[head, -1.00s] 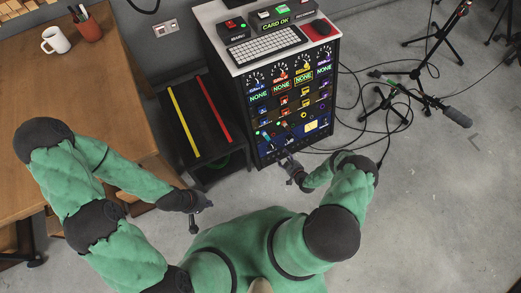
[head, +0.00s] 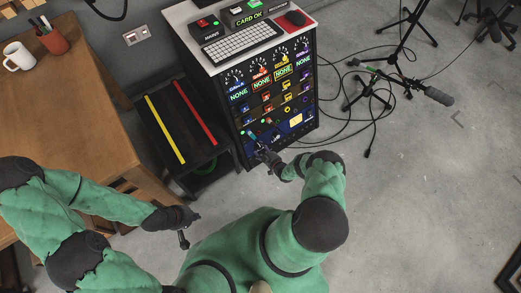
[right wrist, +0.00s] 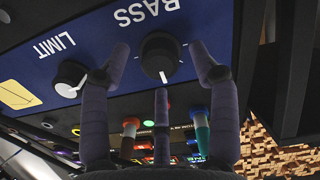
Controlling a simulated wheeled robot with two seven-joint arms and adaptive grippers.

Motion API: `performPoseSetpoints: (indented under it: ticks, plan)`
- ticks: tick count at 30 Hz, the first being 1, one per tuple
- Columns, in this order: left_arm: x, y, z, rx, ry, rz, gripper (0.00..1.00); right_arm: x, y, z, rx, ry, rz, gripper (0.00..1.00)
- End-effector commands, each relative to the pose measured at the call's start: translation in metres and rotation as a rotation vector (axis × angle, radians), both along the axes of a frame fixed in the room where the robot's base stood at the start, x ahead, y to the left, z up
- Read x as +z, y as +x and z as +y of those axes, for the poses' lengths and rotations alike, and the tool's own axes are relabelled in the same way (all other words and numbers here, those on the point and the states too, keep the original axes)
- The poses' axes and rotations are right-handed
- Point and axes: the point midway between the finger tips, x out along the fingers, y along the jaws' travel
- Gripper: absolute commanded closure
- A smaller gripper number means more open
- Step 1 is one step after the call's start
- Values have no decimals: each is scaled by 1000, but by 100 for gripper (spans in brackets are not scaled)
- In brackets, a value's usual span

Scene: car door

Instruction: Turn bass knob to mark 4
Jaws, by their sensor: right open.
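The bass knob (right wrist: 160,57) is black and round, on the blue panel (right wrist: 215,18), under an upside-down BASS label in the right wrist view. Its white pointer points down in that picture; no mark numbers are readable. My right gripper (right wrist: 157,62) is open, with one finger on each side of the knob and a third finger below it; I cannot tell whether any finger touches. In the head view, my right gripper (head: 268,156) is at the low front of the rack (head: 246,92) and hides the knob. My left gripper (head: 185,226) is over the floor, its jaws unclear.
A second black knob labelled LIMIT (right wrist: 69,78) sits beside the bass knob. Coloured switches (right wrist: 200,130) are close to the fingers. A dark stool (head: 180,118) with yellow and red stripes stands left of the rack, by the wooden table (head: 75,110).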

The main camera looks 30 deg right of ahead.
Motion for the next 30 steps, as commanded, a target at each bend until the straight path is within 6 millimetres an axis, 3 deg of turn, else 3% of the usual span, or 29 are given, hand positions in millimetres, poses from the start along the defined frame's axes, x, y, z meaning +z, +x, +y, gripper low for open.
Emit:
performPoseSetpoints:
  ticks: [6,15,21,30]
  plan:
    - [-8,0,0,0,0,0,100,-6,15,1,-1,1,0,39]
    - [-8,0,0,0,0,0,100,-6,16,1,-2,0,1,39]
    - [-8,0,0,0,0,0,100,-6,16,1,-2,0,1,95]
    - [-8,0,0,0,0,0,100,-6,16,1,-7,17,2,95]
